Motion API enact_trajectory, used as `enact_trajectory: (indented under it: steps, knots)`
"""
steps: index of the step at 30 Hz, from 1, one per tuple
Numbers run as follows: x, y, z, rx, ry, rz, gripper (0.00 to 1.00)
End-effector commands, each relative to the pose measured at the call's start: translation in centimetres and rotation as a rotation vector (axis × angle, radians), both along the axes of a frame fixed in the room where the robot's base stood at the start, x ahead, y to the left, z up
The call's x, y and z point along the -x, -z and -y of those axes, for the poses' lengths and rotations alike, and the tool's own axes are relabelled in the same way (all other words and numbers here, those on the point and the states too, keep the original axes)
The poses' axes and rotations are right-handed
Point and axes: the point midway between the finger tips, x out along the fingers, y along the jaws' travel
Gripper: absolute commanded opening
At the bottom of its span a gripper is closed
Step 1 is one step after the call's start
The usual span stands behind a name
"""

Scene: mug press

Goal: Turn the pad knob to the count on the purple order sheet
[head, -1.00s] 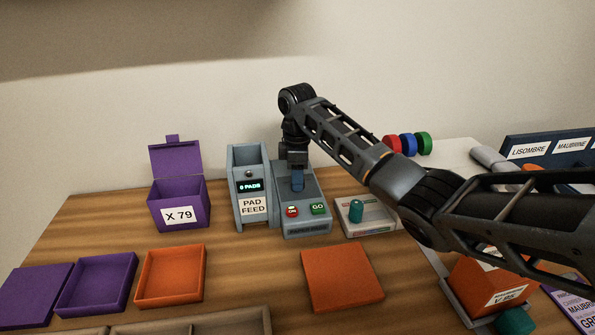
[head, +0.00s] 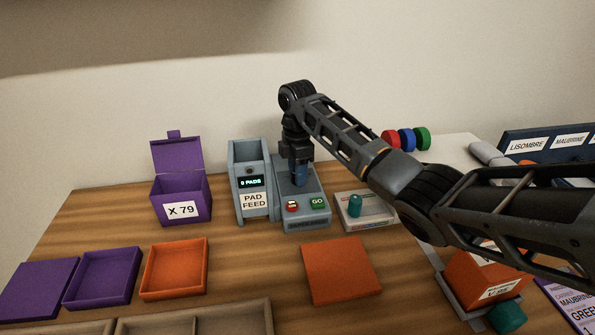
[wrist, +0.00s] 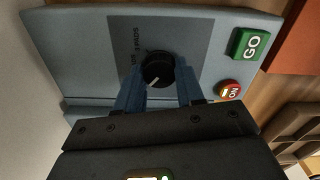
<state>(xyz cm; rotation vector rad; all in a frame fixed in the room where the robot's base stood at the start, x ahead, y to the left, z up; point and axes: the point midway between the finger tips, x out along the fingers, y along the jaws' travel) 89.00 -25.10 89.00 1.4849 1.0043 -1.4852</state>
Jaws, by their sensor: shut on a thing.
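The black pad knob (wrist: 157,70), with a pale pointer line, sits on the grey press (wrist: 95,50) in the wrist view. My gripper (wrist: 158,88) has its blue fingers shut on the knob, one at each side. In the head view my gripper (head: 299,178) points down onto the press (head: 306,222), hiding the knob. The pad feed display (head: 250,183) appears to read "3 PADS", though the digit is small. The purple order sheet (head: 570,303) lies at the lower right, cut off by the frame edge; "GREEN" shows, but I cannot read a count.
The red ON button (head: 292,206) and green GO button (head: 318,203) are close in front of the knob. The pad feed (head: 253,217) stands left of the press. A pale tray (head: 382,220) with a teal cylinder (head: 355,205) stands right.

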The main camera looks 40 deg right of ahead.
Motion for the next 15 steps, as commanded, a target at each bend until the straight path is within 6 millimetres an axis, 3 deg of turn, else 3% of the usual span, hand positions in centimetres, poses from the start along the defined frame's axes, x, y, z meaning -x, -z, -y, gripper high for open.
enact_trajectory:
  steps: [5,6,15]
  knots:
    - [-0.04,-0.04,-0.06,0.0,-0.002,0.0,0.07]
    - [-0.03,-0.04,-0.06,0.0,-0.002,0.0,0.38]
    - [-0.02,-0.02,-0.02,0.0,0.0,0.0,0.63]
